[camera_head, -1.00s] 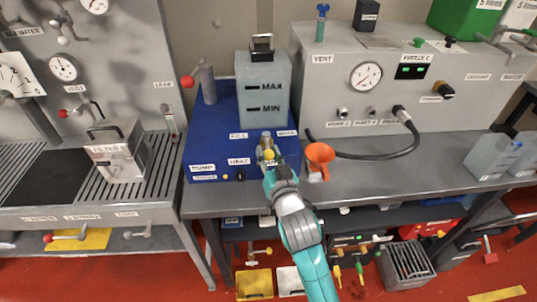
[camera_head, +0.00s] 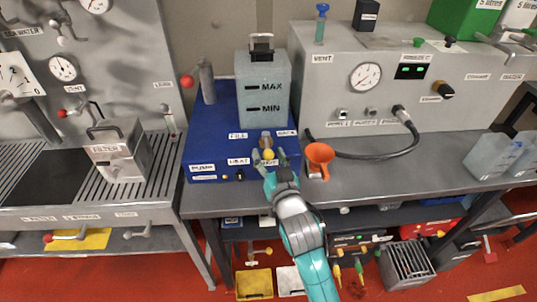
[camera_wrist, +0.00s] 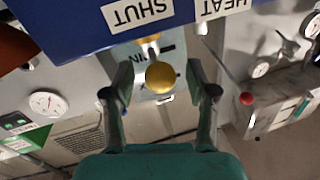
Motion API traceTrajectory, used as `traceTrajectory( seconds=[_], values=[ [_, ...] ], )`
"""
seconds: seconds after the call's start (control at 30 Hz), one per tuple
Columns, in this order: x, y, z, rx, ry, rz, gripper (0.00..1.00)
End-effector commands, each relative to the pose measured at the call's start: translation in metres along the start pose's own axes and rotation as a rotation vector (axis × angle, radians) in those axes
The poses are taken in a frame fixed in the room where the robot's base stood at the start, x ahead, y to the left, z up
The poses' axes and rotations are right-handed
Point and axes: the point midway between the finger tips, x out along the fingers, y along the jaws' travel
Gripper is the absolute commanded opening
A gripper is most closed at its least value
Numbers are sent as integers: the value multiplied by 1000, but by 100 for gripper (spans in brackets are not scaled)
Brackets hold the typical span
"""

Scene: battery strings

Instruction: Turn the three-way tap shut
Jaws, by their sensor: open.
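The three-way tap (camera_head: 266,140) stands on top of the blue unit, between the FILL, BACK and SHUT labels. Its yellow ball end (camera_head: 268,154) points toward the front, on the side of the SHUT label. In the wrist view the yellow ball (camera_wrist: 160,77) is large and central, and the SHUT label (camera_wrist: 137,12) shows above it, upside down. My gripper (camera_head: 270,157) is open, with one finger on each side of the ball. In the wrist view gaps show between the ball and both fingers of my gripper (camera_wrist: 159,82). Part of the tap body is hidden behind the ball.
A clear tank (camera_head: 263,90) marked MAX and MIN stands behind the tap on the blue unit (camera_head: 212,147). A red-knobbed lever (camera_head: 187,82) is at the back left. Bench to the right is mostly free.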

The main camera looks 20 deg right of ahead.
Motion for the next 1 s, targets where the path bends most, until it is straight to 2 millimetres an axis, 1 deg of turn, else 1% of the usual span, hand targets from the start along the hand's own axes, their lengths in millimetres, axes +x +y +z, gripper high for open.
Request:
traceTrajectory(
  seconds=[0.4, 0.6, 0.8, 1.0],
  values=[
    [-71, 0, 1, -2, -3, 0, 57],
    [-98, 0, 1, -1, -2, 0, 57],
    [-111, 0, 1, 0, -1, 0, 57],
    [-113, 0, 0, 0, 0, 1, 57]
  ],
)
